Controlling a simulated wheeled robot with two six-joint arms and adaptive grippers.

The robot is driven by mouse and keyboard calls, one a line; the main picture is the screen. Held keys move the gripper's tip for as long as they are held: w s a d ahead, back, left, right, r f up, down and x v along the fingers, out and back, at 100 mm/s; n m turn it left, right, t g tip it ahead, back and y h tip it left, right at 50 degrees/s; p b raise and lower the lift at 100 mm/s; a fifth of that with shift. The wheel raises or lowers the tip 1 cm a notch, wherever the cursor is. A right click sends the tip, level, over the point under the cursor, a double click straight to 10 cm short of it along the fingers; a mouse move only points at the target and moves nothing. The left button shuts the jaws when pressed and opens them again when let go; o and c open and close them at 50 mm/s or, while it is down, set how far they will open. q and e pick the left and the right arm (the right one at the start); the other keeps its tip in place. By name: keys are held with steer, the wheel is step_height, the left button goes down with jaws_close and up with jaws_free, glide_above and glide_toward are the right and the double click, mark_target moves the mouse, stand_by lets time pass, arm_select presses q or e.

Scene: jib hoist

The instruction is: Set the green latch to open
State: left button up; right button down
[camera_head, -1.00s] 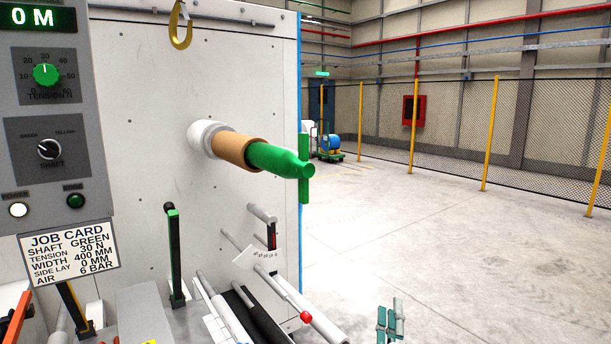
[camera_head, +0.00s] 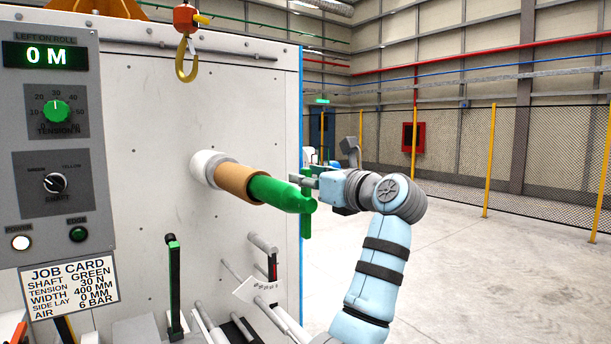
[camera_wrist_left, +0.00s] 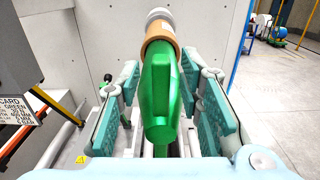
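The green latch (camera_head: 308,222) is a bar across the free end of the green shaft (camera_head: 275,192), which sticks out of the pale machine wall. It stands about upright. In the left wrist view the latch (camera_wrist_left: 162,95) fills the middle, end-on. My left gripper (camera_head: 308,181) is at the latch from the right in the head view. In the wrist view its teal finger pads (camera_wrist_left: 168,98) stand on both sides of the latch, with gaps showing, so it is open. Part of the latch is hidden behind the gripper in the head view. My right gripper is not in view.
A brown sleeve (camera_head: 237,180) sits on the shaft nearer the wall. A hook (camera_head: 186,62) hangs above it. The control panel (camera_head: 55,140) and job card (camera_head: 70,286) are at left. Rods and a black lever (camera_head: 175,288) stand below. Open floor (camera_head: 470,270) lies right.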

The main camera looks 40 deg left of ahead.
arm_select(q)
steer(key=shift+w+a, duration=0.15)
steer(key=shift+a, duration=0.4)
steer(key=shift+w, duration=0.1)
steer(key=shift+c, duration=0.5)
jaws_close()
steer(key=shift+f, duration=0.1)
